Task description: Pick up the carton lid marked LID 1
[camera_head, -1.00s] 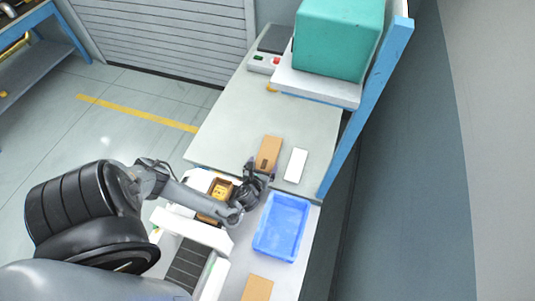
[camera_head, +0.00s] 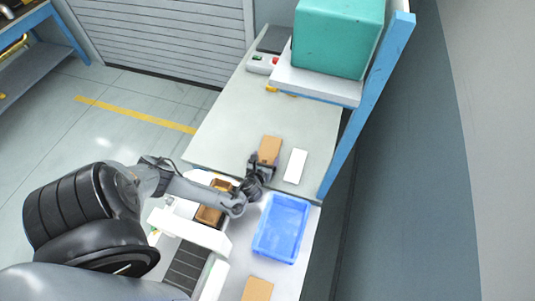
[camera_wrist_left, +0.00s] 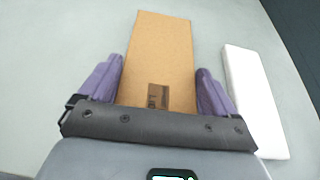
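A flat brown carton lid (camera_head: 270,148) lies on the grey bench top, and its far part shows beyond my left gripper. In the left wrist view the lid (camera_wrist_left: 160,55) carries a dark printed label near its close end; the print is too small to read fully. My left gripper (camera_head: 264,163) is at the lid's near end. In the left wrist view its two purple fingers (camera_wrist_left: 159,80) stand open on either side of the lid, with narrow gaps at the tips. My right gripper is out of view.
A white flat block (camera_head: 295,166) lies just right of the lid. A blue tray (camera_head: 263,247) stands nearer, with another brown flat piece (camera_head: 257,289) below it. An open brown carton (camera_head: 209,215) sits beside my left forearm.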

